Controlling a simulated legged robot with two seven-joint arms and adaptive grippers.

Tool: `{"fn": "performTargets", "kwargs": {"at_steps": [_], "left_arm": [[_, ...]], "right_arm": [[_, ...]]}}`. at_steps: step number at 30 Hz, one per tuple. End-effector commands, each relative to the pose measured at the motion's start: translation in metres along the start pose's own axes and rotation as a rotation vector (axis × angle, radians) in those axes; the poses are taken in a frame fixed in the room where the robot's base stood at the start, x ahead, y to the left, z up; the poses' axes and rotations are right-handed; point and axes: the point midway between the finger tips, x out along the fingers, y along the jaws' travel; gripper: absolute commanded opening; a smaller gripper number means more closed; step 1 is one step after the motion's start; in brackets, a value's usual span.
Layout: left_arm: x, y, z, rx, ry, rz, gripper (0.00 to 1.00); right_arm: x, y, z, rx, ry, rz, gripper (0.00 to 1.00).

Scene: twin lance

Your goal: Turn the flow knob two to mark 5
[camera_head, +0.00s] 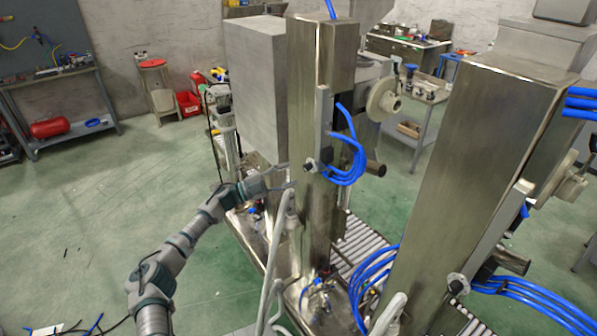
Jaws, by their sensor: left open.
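Two tall steel columns stand before me, the middle one (308,90) and a nearer one (455,140) to the right. A small dark knob (312,165) sits low on the middle column's narrow grey plate. A similar knob (456,282) is on the right column. I cannot tell which is flow knob two, and marks are too small to read. My left gripper (288,176) is open and empty, its thin fingers spread just left of the middle column's knob, seemingly apart from it. My right gripper is not in view.
Blue hoses (350,160) loop beside the middle knob, and more hoses (540,300) run by the right one. Pale bent tubes (275,250) rise below my left gripper. A roller conveyor (365,238) passes between the columns. Green floor (90,200) is open at left.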

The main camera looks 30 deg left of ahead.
Motion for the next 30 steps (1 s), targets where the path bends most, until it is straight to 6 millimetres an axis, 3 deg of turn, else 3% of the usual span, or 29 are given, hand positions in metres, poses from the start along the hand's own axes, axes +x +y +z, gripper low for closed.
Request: {"fn": "performTargets", "kwargs": {"at_steps": [3, 10, 30], "left_arm": [[-0.03, 0.0, 0.002, 0.0, -0.004, 0.002, 0.51], [-0.065, 0.0, 0.002, -0.001, -0.002, 0.0, 0.51], [-0.072, 0.0, 0.002, -0.001, -0.001, -0.001, 0.51]], "right_arm": [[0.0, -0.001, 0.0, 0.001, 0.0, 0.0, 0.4], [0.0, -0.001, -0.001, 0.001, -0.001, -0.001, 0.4], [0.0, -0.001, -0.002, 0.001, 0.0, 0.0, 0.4]]}}
